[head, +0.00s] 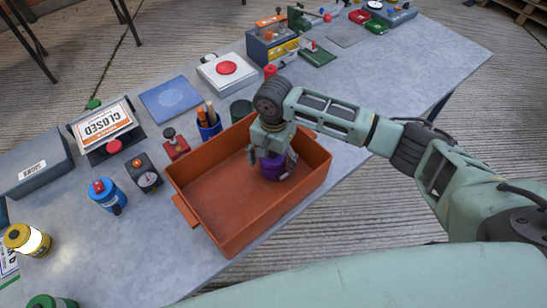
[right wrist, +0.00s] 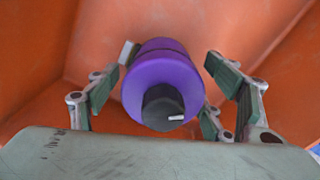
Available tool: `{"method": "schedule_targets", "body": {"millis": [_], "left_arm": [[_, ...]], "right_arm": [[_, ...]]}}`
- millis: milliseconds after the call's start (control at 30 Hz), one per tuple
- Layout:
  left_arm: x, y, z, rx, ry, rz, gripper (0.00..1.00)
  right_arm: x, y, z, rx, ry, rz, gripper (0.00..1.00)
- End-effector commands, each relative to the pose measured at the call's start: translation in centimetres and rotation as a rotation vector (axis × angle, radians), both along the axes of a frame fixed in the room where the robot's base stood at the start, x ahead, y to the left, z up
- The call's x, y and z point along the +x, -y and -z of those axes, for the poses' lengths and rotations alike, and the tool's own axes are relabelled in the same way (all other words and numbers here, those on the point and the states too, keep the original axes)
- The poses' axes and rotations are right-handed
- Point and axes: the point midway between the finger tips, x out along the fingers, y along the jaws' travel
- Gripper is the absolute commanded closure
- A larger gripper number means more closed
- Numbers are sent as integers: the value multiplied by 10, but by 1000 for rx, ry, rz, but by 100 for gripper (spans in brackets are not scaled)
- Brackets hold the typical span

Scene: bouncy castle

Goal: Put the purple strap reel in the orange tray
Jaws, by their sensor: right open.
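The purple strap reel (head: 272,167) is inside the orange tray (head: 216,200), near its right side. In the right wrist view the purple strap reel (right wrist: 160,75) shows with a dark hub facing the camera and orange tray walls (right wrist: 270,25) around it. My right gripper (head: 268,165) reaches down into the tray over the reel. In the right wrist view its fingers (right wrist: 165,85) stand apart on either side of the reel, with visible gaps. The reel's underside is hidden. My left gripper is not in view.
A closed sign (head: 104,124) and a white box with a red button (head: 226,71) are further back.

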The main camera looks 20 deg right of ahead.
Motion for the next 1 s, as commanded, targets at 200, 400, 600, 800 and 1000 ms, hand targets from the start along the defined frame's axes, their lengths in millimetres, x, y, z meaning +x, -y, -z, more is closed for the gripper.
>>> {"method": "schedule_targets", "body": {"millis": [200, 400, 600, 800, 1000], "left_arm": [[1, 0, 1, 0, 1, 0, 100], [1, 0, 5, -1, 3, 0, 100], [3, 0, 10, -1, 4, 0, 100], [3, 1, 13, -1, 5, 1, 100], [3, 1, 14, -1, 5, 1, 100]], "right_arm": [[0, 0, -2, -1, 1, 0, 26], [1, -1, -27, 2, 4, -2, 26], [1, -1, -71, 2, 5, -1, 26], [1, -1, -106, 1, 1, -1, 26], [0, 0, -122, 1, 1, 1, 26]]}}
